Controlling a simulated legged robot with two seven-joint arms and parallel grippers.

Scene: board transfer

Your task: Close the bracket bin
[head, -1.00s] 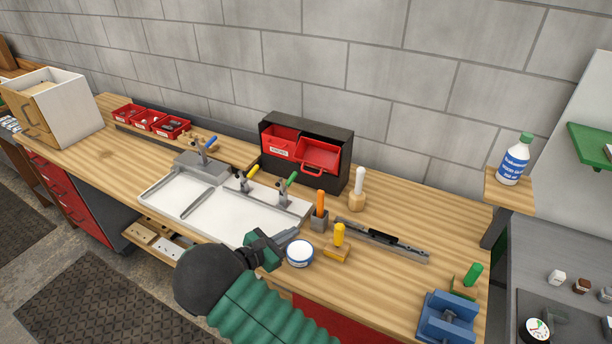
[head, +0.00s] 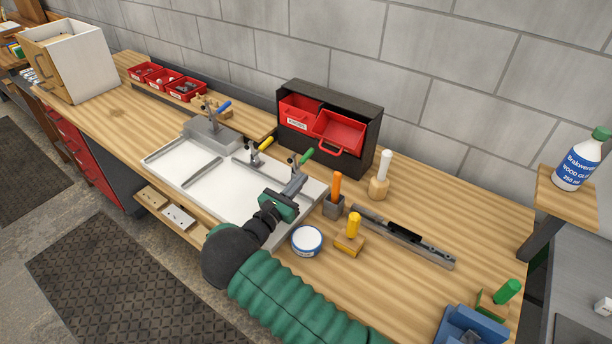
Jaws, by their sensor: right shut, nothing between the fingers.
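A black bin cabinet (head: 364,134) with two red bins stands at the back of the wooden bench. Its left red bin (head: 299,112) carries a white label; the lettering is too small to read surely. The right red bin (head: 339,134) is tipped out at the front, its open top showing and a red handle at its lower front. My right gripper (head: 298,178) is shut and empty, over the right part of the white tray fixture, in front of and below the cabinet and apart from it. My left gripper is not in view.
The white tray (head: 210,192) has toggle clamps with yellow and green handles. An orange-handled tool in a grey block (head: 334,203), a white-handled tool (head: 380,180), a round tin (head: 307,240), a yellow-knobbed block (head: 350,238) and a metal rail (head: 400,238) stand to the right.

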